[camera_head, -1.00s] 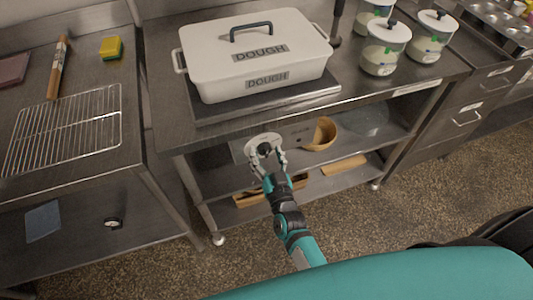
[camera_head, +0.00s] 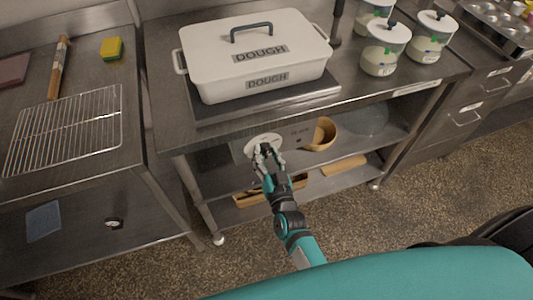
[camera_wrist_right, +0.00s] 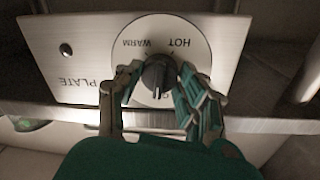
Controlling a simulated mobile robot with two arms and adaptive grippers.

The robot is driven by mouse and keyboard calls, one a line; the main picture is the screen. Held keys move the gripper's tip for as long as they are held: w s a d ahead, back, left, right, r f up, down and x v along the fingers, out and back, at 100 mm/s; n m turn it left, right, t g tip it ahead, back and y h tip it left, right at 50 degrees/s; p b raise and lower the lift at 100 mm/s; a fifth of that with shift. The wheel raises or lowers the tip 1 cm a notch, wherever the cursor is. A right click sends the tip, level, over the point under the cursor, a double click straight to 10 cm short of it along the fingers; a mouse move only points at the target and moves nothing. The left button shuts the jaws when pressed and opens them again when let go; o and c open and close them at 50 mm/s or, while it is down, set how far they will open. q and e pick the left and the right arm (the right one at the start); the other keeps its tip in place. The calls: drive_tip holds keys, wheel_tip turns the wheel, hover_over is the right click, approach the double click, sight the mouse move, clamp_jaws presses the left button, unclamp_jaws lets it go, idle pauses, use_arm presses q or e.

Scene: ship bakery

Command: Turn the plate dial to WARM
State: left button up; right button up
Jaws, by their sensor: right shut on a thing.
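The black plate dial (camera_wrist_right: 155,74) sits on a white disc (camera_wrist_right: 150,28) on the grey panel marked PLATE (camera_wrist_right: 85,58). In the right wrist view the lettering is upside down, with WARM at the disc's upper left and HOT at its upper right. A pale mark on the knob points down in that view, away from both words. My right gripper (camera_wrist_right: 158,84) is shut on the dial, one finger on each side. In the head view the right gripper (camera_head: 265,153) is in front of the disc (camera_head: 262,140) and hides the knob. My left gripper is not in view.
A white DOUGH box (camera_head: 255,60) stands on a dark plate (camera_head: 225,112) above the panel. A wooden bowl (camera_head: 322,134) is on the shelf to the right. Lidded jars (camera_head: 385,50) stand at the bench's right. A wire rack (camera_head: 65,130) lies on the left bench.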

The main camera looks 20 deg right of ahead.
drive_tip(key=m+p, duration=0.1)
drive_tip(key=m, duration=0.2)
drive_tip(key=shift+r, duration=0.1)
drive_tip(key=m, duration=0.3)
drive_tip(key=shift+m+g, duration=0.3)
drive_tip(key=m, duration=0.3)
drive_tip(key=shift+m+y, duration=0.3)
drive_tip(key=m, duration=0.2)
drive_tip(key=shift+m, duration=0.3)
drive_tip(key=m+b, duration=0.1)
drive_tip(key=m, duration=0.2)
drive_tip(key=shift+d+y, duration=0.1)
drive_tip(key=shift+y, duration=0.2)
drive_tip(key=m+b, duration=0.1)
drive_tip(key=m, duration=0.1)
drive_tip(key=shift+m, duration=0.4)
drive_tip(key=m+b, duration=0.2)
drive_tip(key=m, duration=0.1)
drive_tip(key=shift+f+y, duration=0.2)
drive_tip(key=shift+y, duration=0.1)
drive_tip(key=shift+m+b, duration=0.85)
drive_tip(key=shift+m, duration=1.05)
drive_tip(key=shift+r, duration=0.1)
